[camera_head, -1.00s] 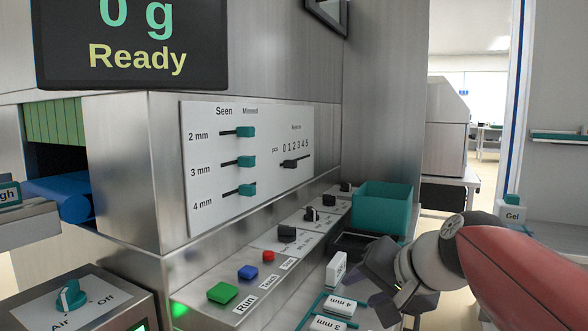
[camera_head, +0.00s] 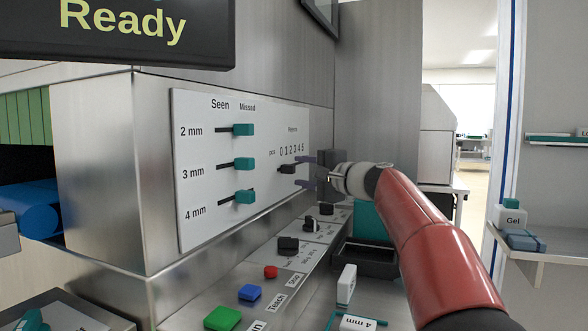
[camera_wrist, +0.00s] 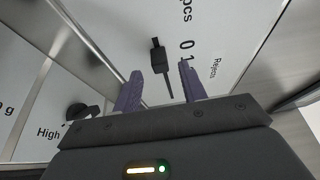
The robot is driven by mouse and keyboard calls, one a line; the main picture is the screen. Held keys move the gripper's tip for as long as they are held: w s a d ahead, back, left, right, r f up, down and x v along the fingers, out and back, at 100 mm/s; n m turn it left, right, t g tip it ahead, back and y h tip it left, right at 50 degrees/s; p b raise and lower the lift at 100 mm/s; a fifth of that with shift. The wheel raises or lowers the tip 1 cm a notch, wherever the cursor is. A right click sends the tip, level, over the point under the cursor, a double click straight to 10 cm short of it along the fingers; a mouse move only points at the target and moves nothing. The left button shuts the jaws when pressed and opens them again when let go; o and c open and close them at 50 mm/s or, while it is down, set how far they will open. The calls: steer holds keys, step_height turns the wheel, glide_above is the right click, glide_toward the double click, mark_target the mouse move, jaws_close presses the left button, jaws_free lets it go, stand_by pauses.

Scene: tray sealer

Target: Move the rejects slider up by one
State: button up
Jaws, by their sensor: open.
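The rejects slider is a small black knob (camera_head: 287,169) on a short horizontal slot below the digits 0 to 5, on the white panel (camera_head: 205,195). The knob sits near the low end of the scale; its exact digit is hard to read. My gripper (camera_head: 304,171) is open just right of the knob, with its fingers pointing at the panel, one above and one below the slot's height. In the wrist view the knob (camera_wrist: 159,58) shows beyond and between the purple fingertips (camera_wrist: 160,78), with no visible contact.
Three teal sliders, one of them the 3 mm slider (camera_head: 243,164), are left on the same panel. Below, a sloped ledge carries black knobs (camera_head: 288,245) and red, blue and green buttons (camera_head: 222,318). A teal bin (camera_head: 371,222) stands behind my arm. A dark screen (camera_head: 135,30) hangs above.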

mark_target(294, 170)
steer(key=shift+p+x, duration=0.3)
steer(key=shift+x, duration=1.3)
steer(key=shift+c, duration=0.3)
jaws_close()
